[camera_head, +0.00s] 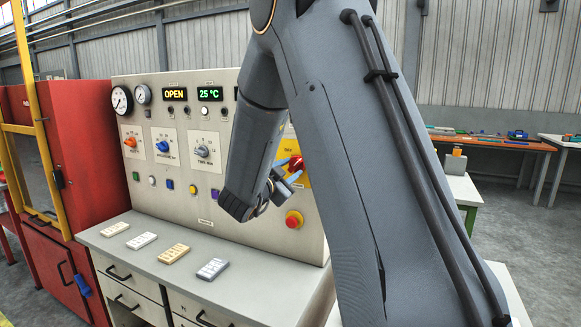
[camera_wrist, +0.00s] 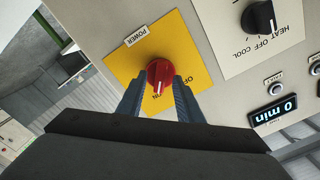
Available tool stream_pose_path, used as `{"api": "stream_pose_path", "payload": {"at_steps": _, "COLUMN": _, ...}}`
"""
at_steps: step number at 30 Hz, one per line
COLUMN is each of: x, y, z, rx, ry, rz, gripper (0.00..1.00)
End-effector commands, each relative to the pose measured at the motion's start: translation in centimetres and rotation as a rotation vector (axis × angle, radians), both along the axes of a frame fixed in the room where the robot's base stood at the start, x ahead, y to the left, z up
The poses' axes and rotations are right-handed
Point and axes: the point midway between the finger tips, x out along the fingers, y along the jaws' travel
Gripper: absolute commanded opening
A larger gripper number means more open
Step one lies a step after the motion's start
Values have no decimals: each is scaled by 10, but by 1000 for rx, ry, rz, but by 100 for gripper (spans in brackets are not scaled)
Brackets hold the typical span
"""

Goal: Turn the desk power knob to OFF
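The red power knob (camera_wrist: 160,74) sits on a yellow plate (camera_wrist: 118,62) labelled POWER in the wrist view. Its white mark points toward the ON label, and the OFF label is on the plate's other side. My gripper (camera_wrist: 160,84) has one blue-grey finger on each side of the knob. The fingers look open around it, with the right finger very close; contact is not clear. In the head view the knob (camera_head: 296,164) shows between the fingertips of my gripper (camera_head: 287,172), and my arm hides part of the yellow plate.
A red emergency button (camera_head: 294,219) is just below my gripper. A HEAT/OFF/COOL black knob (camera_wrist: 263,18) is near the power plate. Other dials (camera_head: 163,146) and buttons line the panel to the left. Several small bars (camera_head: 174,254) lie on the desk top.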

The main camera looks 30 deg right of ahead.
Motion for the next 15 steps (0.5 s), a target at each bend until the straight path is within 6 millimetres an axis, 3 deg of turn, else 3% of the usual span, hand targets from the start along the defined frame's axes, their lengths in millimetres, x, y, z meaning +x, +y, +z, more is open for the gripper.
{"api": "stream_pose_path", "payload": {"at_steps": 11, "x": 5, "y": -6, "z": 0, "rx": -1, "ry": 1, "rz": 1, "gripper": 33}}
{"api": "stream_pose_path", "payload": {"at_steps": 15, "x": 5, "y": -6, "z": 0, "rx": -1, "ry": 1, "rz": 1, "gripper": 13}}
